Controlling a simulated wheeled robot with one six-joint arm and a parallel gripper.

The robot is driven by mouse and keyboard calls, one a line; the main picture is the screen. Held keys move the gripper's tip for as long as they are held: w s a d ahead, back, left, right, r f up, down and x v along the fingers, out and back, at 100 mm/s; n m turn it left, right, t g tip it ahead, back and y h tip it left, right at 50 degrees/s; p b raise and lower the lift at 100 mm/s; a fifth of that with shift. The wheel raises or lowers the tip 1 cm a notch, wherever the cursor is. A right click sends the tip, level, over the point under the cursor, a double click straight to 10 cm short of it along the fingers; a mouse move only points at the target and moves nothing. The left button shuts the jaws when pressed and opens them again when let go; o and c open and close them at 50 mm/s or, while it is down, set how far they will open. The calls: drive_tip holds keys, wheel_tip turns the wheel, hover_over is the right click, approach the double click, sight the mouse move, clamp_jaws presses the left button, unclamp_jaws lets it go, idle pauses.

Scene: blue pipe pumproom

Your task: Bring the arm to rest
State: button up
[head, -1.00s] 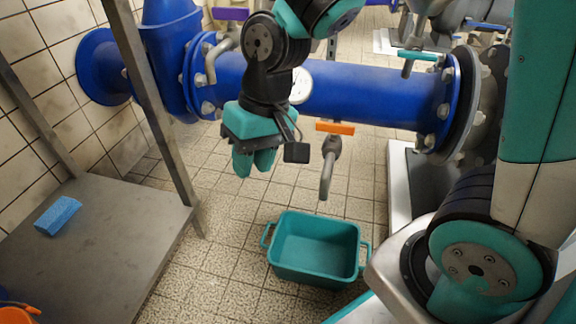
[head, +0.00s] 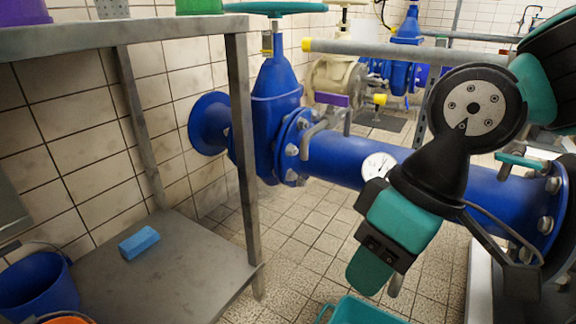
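My gripper (head: 370,272) hangs at the right of the head view, its teal fingers pointing down and a little left. I see it from the side, so the gap between the fingers does not show. Nothing is visible in it. It hangs in front of the blue pipe (head: 333,160), above the teal tub (head: 352,312), whose rim shows at the bottom edge.
A metal shelf unit stands at left, with an upper shelf (head: 150,27) and a lower shelf (head: 190,280). A blue sponge (head: 139,242) lies on the lower one. A blue bucket (head: 38,287) is at far left. A pressure gauge (head: 379,166) sits on the pipe. Tiled floor (head: 310,235) is clear between.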

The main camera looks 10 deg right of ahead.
wheel_tip(320, 180, up, 49)
drive_tip(key=p, duration=4.8)
